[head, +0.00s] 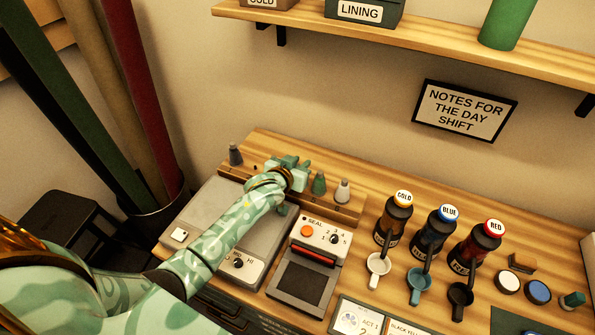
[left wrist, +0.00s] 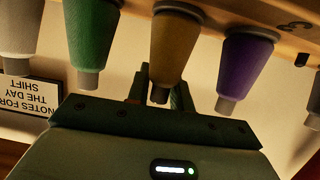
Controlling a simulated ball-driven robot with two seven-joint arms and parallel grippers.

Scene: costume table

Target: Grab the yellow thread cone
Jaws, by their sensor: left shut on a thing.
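In the left wrist view the yellow thread cone (left wrist: 174,42) looks dark gold. It hangs into the picture centre with its narrow tip between the fingers of my left gripper (left wrist: 159,92). The gripper is shut on it. In the head view my left gripper (head: 290,168) is over the thread rack (head: 353,208) at the back of the table and hides the yellow cone. My right gripper is not in view.
In the wrist view a green cone (left wrist: 94,40) and a purple cone (left wrist: 243,65) stand close on either side. A white cone (head: 342,191) is farther along the rack. Bottles with cups, including a blue-capped bottle (head: 440,232), stand to the right.

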